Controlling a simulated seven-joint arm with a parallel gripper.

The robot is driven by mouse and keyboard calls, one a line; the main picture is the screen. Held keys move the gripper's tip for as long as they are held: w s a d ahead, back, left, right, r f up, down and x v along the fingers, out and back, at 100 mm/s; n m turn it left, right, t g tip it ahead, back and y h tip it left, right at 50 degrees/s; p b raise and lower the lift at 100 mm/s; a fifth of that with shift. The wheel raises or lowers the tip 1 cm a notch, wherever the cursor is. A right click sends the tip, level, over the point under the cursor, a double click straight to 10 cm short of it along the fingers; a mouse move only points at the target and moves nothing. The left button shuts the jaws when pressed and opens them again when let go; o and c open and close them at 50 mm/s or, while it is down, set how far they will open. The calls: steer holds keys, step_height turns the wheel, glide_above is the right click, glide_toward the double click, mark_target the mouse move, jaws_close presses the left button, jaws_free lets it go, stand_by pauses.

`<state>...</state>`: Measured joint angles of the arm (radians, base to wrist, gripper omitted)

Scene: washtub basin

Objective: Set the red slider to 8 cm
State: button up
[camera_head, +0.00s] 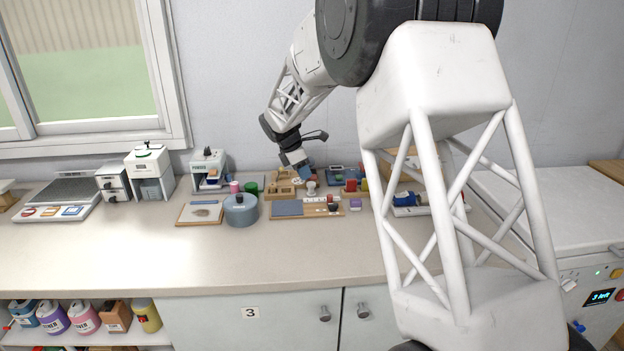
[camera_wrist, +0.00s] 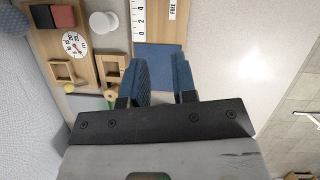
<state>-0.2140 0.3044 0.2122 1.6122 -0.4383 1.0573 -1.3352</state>
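A wooden board (camera_head: 276,216) with a blue pad (camera_head: 287,208) lies on the counter. At its right part are pale printed strips and a small red and dark piece (camera_head: 333,207), which may be the red slider; details are too small to tell. In the wrist view, the blue pad (camera_wrist: 158,66) and a white scale (camera_wrist: 139,20) marked 0, 2, 4 show; the scale runs off the top edge, and no slider is visible on it. My gripper (camera_head: 305,176) is above the items behind the board. Its blue fingers (camera_wrist: 161,72) are apart with nothing between them.
In the wrist view, a dial (camera_wrist: 74,44), a white knob (camera_wrist: 103,21), wooden frames and a red block (camera_wrist: 63,16) lie left of the pad. In the head view, a grey round container (camera_head: 240,211) stands left of the board. The counter front (camera_head: 200,255) is clear.

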steer(key=o, duration=0.4)
steer(key=shift+w+d+f+m+g, duration=0.3)
steer(key=shift+w+d+m, duration=0.1)
steer(key=shift+m, duration=0.3)
steer(key=shift+c, duration=0.2)
steer(key=m+g+y, duration=0.1)
steer(key=m+g, duration=0.2)
steer(key=m, duration=0.6)
glide_toward(330, 195)
steer(key=shift+w+d+f+m+g+y, duration=0.15)
steer(key=shift+f+m+g, duration=0.15)
steer(key=shift+m, duration=0.3)
steer(key=shift+w+d+f+m+g+y, duration=0.1)
steer(key=shift+d+f+m+g+y, duration=0.1)
steer(key=shift+f+m, duration=0.3)
steer(key=shift+x, duration=3.8)
steer(key=shift+d, duration=0.1)
jaws_close()
